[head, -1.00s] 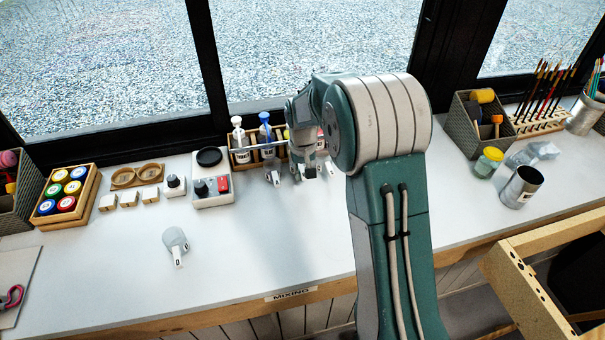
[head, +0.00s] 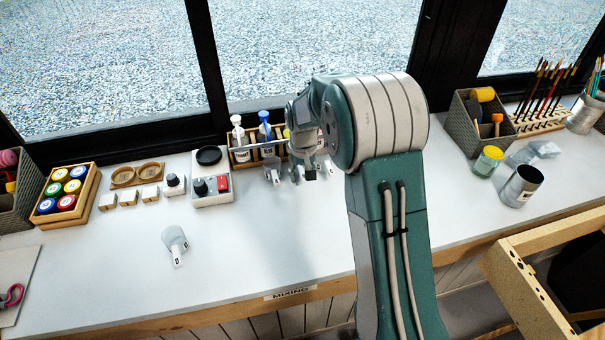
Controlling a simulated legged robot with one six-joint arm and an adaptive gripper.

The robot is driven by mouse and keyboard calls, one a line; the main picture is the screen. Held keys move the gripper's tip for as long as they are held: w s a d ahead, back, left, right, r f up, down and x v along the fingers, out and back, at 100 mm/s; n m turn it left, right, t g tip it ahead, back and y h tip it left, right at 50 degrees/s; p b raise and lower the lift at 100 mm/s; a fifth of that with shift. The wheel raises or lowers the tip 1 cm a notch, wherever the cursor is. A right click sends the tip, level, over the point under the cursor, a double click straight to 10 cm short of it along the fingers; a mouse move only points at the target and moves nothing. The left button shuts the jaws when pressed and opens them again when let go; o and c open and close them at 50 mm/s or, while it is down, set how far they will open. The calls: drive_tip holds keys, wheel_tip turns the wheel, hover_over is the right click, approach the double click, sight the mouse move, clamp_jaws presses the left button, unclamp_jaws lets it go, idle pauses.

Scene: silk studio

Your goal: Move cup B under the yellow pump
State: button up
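The pump rack (head: 241,157) stands at the back of the bench under the window, with a white pump (head: 238,132) and a blue pump (head: 265,130) in clear view. A small yellow-green part (head: 287,133) shows just left of my arm and may be the yellow pump; the arm hides most of it. A small pale cup with a labelled handle (head: 273,171) stands before the blue pump; its letter is too small to read. My gripper (head: 304,173) points down in front of the rack, right of that cup. Its fingers are too small and overlapped to read. Cup B cannot be identified.
A cup marked D (head: 174,242) stands alone on the open bench at front left. A scale with black and red parts (head: 212,188) sits left of the rack. A box of coloured jars (head: 67,194) is farther left. The middle front of the bench is clear.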

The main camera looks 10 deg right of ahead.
drive_tip(key=shift+r, duration=0.1)
wheel_tip(320, 180, up, 12)
idle(0.5)
drive_tip(key=s+r+t, duration=0.3)
drive_tip(key=s+r, duration=0.6)
drive_tip(key=s, duration=0.4)
drive_tip(key=s+t, duration=0.2)
drive_tip(key=s, duration=1.5)
drive_tip(key=shift+f+t, duration=0.3)
drive_tip(key=shift+f, duration=0.15)
